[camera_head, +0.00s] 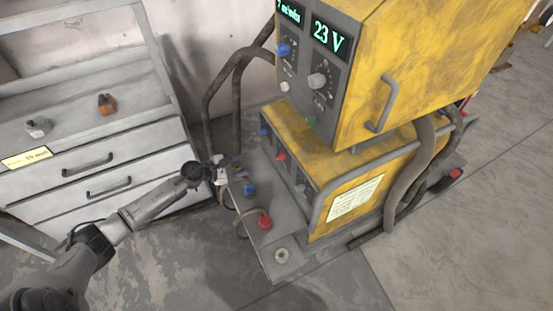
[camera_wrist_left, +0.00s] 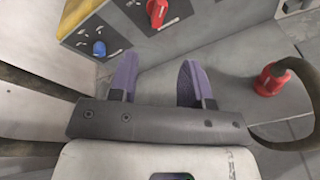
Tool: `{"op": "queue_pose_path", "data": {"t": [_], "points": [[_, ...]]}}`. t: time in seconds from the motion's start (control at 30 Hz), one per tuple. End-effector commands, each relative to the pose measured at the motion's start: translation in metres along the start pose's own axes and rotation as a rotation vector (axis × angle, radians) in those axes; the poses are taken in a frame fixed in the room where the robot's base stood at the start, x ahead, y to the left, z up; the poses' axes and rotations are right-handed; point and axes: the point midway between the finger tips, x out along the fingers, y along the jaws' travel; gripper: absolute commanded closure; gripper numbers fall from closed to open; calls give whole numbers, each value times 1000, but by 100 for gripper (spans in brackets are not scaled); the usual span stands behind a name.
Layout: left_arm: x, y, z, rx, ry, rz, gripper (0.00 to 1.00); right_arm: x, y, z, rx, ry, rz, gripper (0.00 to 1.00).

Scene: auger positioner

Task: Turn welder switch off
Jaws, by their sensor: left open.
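The yellow welder (camera_head: 345,165) stands in the middle of the head view, with a grey front panel. Its lower panel bears a red switch-like knob (camera_head: 281,157) and a blue one (camera_head: 264,133). The red knob (camera_wrist_left: 157,12) and blue knob (camera_wrist_left: 99,48) also show in the left wrist view, ahead of the fingers. I cannot tell for sure which is the welder switch, or its setting. My left gripper (camera_head: 238,168) is open and empty, in front of the lower panel and apart from the knobs. Its purple fingers (camera_wrist_left: 158,75) show in the wrist view. My right gripper is out of view.
Red plug (camera_head: 264,221) and blue plug (camera_head: 249,189) with cables stand on the welder's base ledge. The upper unit has lit displays (camera_head: 330,38), reading 23 V on one. A grey drawer cabinet (camera_head: 100,160) stands left. Thick hoses (camera_head: 212,105) hang behind. Floor is clear in front.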

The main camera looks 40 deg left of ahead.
Motion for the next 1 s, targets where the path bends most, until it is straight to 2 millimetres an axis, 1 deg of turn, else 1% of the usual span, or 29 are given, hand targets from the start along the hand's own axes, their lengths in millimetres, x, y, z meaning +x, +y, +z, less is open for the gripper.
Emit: {"op": "queue_pose_path", "data": {"t": [0.13, 0.27, 0.37, 0.6, 0.8, 1.0], "points": [[2, 0, 0, 80, -1, 1, 56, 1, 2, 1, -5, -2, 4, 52], [11, 0, 0, 97, -2, 2, 56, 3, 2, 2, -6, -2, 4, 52], [25, 0, 0, 97, -3, 3, 56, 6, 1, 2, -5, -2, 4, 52], [70, 0, 0, 94, -4, 5, 56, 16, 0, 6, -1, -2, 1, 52], [104, 0, 0, 94, -3, 5, 56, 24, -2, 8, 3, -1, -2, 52], [127, -1, 0, 93, -2, 4, 56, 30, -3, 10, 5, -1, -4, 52]]}}
